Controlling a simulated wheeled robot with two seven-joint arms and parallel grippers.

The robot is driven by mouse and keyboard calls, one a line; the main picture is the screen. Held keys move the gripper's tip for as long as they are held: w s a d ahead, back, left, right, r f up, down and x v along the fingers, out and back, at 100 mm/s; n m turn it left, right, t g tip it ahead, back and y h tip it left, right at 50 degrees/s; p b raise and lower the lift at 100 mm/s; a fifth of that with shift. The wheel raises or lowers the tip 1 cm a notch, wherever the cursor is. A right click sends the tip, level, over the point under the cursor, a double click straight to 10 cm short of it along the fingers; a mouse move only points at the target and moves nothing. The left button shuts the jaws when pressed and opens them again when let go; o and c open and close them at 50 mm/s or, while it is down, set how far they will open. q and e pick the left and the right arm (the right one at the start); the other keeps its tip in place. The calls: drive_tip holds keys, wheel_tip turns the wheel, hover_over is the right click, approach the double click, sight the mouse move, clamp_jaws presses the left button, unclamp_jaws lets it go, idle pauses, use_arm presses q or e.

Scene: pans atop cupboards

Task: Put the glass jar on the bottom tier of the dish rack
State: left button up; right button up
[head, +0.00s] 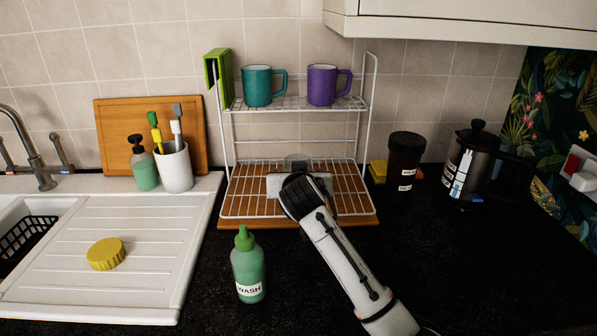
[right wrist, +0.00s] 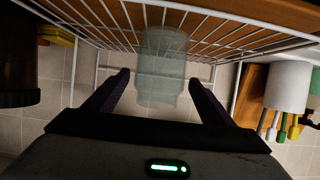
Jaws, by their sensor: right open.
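The clear glass jar (right wrist: 162,68) stands on the wire bottom tier (right wrist: 225,32) of the dish rack; the right wrist view shows this upside down. In the head view only the jar's top (head: 298,160) shows, behind my right gripper (head: 300,172). The white rack's bottom tier (head: 240,203) sits above a wooden base. My right gripper also shows in the right wrist view (right wrist: 160,76). Its dark fingers are open and spread, one on each side of the jar, with visible gaps. My left gripper is in neither view.
Teal (head: 257,86) and purple (head: 322,85) mugs stand on the rack's top tier. A green wash bottle (head: 247,268) stands in front. A dark jar (head: 404,160) and coffee press (head: 470,165) stand right, and a white cup (head: 174,167) left. The front right counter is clear.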

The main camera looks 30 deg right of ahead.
drive_tip(key=v, duration=0.6)
idle(0.4)
